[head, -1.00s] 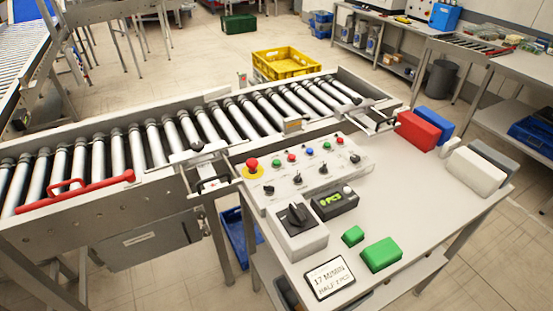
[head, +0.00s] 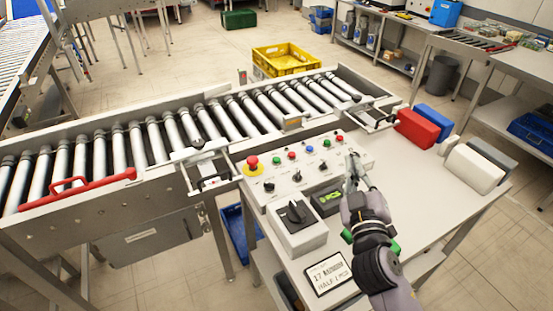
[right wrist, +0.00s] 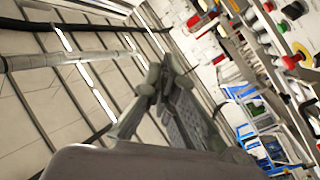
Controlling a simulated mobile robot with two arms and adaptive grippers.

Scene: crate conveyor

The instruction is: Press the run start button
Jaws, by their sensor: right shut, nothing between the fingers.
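The grey control panel (head: 284,182) stands on the bench beside the roller conveyor. Its back row holds a red mushroom button (head: 252,163) on a yellow base, then a green button (head: 276,160), a red button (head: 291,155), a blue button (head: 308,149) and further small buttons. Black knobs sit in front of them. The labels are too small to read, so I cannot tell which button is run start. My right gripper (head: 352,168) is shut and empty at the panel's right end; contact cannot be told. In the right wrist view its fingers (right wrist: 165,80) are together. My left gripper is not in view.
A box with a black rotary switch (head: 295,212) and a small display box (head: 327,198) stand in front of the panel. A text plate (head: 328,273) lies near the bench's front edge. Red (head: 416,129) and white (head: 473,169) blocks stand at right.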

